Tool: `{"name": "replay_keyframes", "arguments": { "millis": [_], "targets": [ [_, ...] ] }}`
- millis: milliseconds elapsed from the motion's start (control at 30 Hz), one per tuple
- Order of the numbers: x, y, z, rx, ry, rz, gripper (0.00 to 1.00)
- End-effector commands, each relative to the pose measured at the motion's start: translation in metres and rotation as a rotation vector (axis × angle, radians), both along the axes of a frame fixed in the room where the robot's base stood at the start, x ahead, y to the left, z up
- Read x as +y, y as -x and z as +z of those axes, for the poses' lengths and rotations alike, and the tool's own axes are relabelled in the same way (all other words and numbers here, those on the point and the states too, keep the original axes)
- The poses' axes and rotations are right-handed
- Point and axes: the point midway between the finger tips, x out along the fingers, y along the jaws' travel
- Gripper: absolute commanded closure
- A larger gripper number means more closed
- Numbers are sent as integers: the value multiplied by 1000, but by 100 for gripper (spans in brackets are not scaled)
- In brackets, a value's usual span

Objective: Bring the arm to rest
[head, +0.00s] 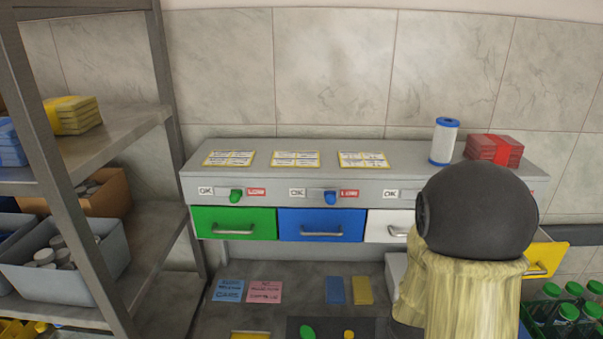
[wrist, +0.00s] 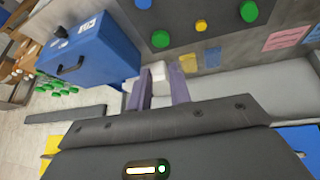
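My gripper (wrist: 160,82) shows in the wrist view, with its two purple-grey fingers apart. A white block-like thing shows in the gap and beside the left finger; it seems to lie behind the fingers, and I see no grip on it. In the head view my arm stands at the right, in front of the white drawer (head: 387,226) and part of the yellow drawer (head: 547,259). The gripper itself is hidden there.
A grey shelf (head: 150,215) with bins stands at the left. The green drawer (head: 235,222) and blue drawer (head: 320,225) look shut; the yellow one sticks out. A crate of green-capped jars (head: 565,318) is at lower right. A blue box (wrist: 90,52) shows in the wrist view.

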Motion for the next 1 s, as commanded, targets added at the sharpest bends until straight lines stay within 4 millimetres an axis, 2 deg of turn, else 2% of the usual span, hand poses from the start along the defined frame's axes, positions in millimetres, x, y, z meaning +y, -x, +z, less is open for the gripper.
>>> {"name": "replay_keyframes", "arguments": {
  "millis": [100,200,333,400,533,1000],
  "targets": [
    [30,15,12,52,-71,65,80],
    [49,33,25,110,-106,117,80],
    [66,59,39,183,-120,172,80],
    [70,69,44,213,-117,191,80],
    [73,78,49,241,-113,203,80],
    [73,78,49,243,-114,202,80]
  ]
}}
